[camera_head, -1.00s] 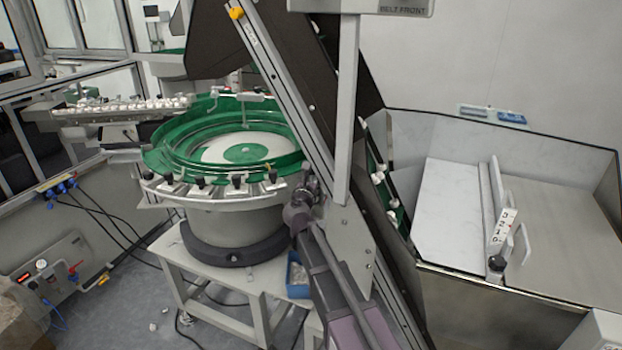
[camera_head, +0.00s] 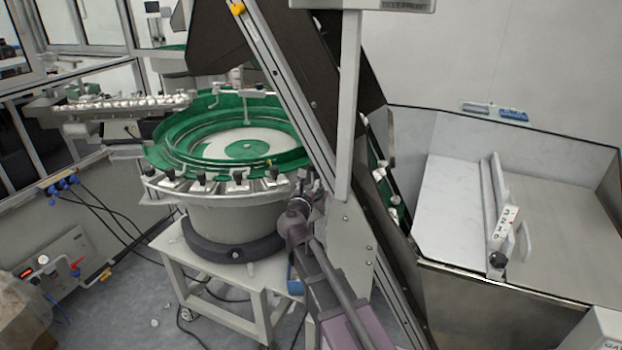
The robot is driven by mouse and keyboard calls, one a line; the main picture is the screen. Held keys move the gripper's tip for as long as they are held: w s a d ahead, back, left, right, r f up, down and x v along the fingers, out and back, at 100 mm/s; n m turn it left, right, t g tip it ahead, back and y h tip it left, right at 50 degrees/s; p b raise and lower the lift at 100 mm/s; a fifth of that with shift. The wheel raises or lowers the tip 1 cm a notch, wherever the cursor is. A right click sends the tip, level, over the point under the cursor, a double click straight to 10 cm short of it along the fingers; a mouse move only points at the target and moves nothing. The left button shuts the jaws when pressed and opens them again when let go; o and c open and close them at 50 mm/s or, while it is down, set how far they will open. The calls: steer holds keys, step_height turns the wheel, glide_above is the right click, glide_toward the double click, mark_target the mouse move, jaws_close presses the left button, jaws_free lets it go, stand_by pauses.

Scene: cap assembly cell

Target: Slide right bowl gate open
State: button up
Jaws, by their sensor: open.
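A green vibratory bowl (camera_head: 180,150) on a grey round base stands left of centre. No part of it can be surely told as the gate. At the right is a metal bin (camera_head: 455,205) with an upright divider plate (camera_head: 492,185), which carries a white marked strip and a dark knob; whether this is the gate is unclear. My arm rises from the bottom centre. My gripper (camera_head: 318,186) is beside the bowl's right rim, partly lost against the slanted conveyor frame. It is open; contact with anything cannot be told.
A slanted conveyor (camera_head: 290,110) and an upright post (camera_head: 345,110) stand close to my arm. A blue box (camera_head: 295,276) sits on the bowl's table (camera_head: 215,268). A track of white caps (camera_head: 125,103) leads left. Cables lie on the floor.

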steer(key=s+a, duration=0.1)
steer(key=s, duration=0.5)
stand_by(0.3)
